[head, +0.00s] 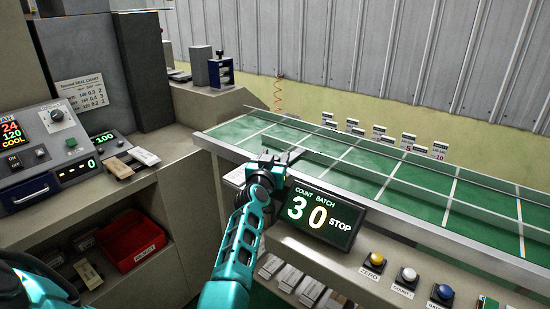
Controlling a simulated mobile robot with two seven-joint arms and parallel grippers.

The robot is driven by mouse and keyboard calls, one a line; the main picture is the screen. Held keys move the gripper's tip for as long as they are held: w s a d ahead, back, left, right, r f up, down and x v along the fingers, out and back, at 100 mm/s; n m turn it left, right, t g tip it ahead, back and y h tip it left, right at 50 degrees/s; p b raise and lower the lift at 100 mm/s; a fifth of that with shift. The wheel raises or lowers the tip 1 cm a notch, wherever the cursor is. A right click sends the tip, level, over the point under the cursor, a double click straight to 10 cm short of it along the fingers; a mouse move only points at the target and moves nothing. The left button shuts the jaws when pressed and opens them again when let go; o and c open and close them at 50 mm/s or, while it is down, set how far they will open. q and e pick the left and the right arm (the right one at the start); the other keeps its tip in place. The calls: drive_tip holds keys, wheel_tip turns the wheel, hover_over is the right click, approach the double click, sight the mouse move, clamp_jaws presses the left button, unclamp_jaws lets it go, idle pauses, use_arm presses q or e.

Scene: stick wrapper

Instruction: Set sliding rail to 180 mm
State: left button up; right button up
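A long, thin metal rail (345,165) runs lengthwise over the green, white-gridded table (240,128), from the far left end toward the right edge. I take it to be the sliding rail; no millimetre reading is legible on it. My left gripper (282,155) is over the near edge of the table, behind the count display, and apart from the rail as far as I can tell. Its dark fingers look spread, with nothing seen between them. My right gripper is not in view.
A display (317,214) reading "30 STOP" stands at the table's front, with several buttons (407,278) to its right. Small numbered cards (408,141) line the back edge. A control panel (40,150) and a red bin (130,240) are at left. Most of the green surface is clear.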

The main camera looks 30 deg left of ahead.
use_arm(q)
clamp_jaws()
drive_tip(key=shift+a, duration=0.1)
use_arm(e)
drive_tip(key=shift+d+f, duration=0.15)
